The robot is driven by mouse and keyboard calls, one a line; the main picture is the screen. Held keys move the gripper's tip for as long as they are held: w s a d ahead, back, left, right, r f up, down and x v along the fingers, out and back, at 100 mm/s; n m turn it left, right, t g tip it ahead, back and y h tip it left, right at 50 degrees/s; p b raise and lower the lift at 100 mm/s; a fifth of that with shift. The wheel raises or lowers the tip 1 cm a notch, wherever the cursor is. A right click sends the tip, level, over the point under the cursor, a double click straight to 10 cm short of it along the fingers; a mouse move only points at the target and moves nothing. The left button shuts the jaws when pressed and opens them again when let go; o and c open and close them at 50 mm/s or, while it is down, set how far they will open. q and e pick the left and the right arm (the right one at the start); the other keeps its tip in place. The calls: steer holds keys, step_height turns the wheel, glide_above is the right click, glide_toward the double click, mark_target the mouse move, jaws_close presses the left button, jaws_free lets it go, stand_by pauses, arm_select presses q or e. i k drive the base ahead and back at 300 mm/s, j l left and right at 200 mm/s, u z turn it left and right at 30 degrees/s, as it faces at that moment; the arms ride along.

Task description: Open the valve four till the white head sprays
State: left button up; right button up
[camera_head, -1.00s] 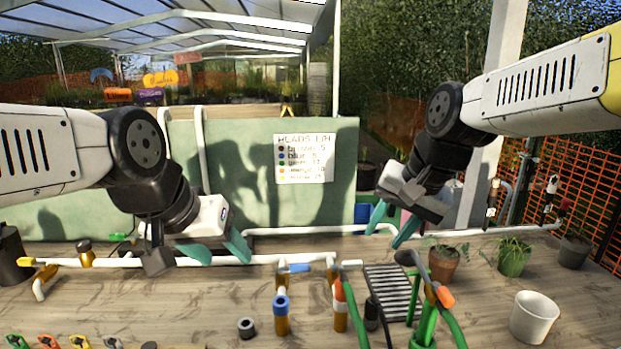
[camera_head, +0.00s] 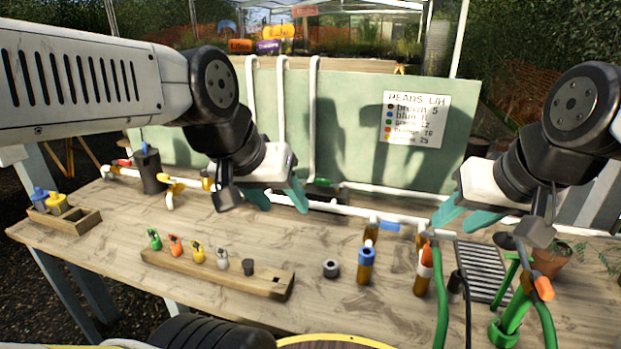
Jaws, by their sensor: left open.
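My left gripper (camera_head: 279,205) is open and empty, its teal fingers apart in front of the white pipe on the bench. My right gripper (camera_head: 460,222) is open and empty, its fingers over the pipe's right part. Handles along the pipe include red (camera_head: 123,162), yellow (camera_head: 172,187), green (camera_head: 320,183) and blue (camera_head: 390,226). No number is readable on them, so I cannot tell which is valve four. A small white head (camera_head: 222,258) stands in a wooden rack (camera_head: 262,283) beside yellow, orange and green ones. I see no spray.
A sign (camera_head: 415,119) listing heads hangs on the green panel (camera_head: 350,150). Brown cylinders with blue (camera_head: 366,263) and orange (camera_head: 425,264) tops stand on the front right of the bench. A wooden box (camera_head: 75,222) is at the left. Bare bench lies between rack and pipe.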

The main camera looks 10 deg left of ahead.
mark_target(323, 182)
steer(key=u, duration=0.3)
steer(key=i+j, duration=0.1)
steer(key=j, duration=0.3)
steer(key=i+j, duration=0.1)
steer(key=j, duration=0.35)
steer(key=i+j, duration=0.1)
steer(key=j, duration=0.75)
steer(key=i, duration=0.05)
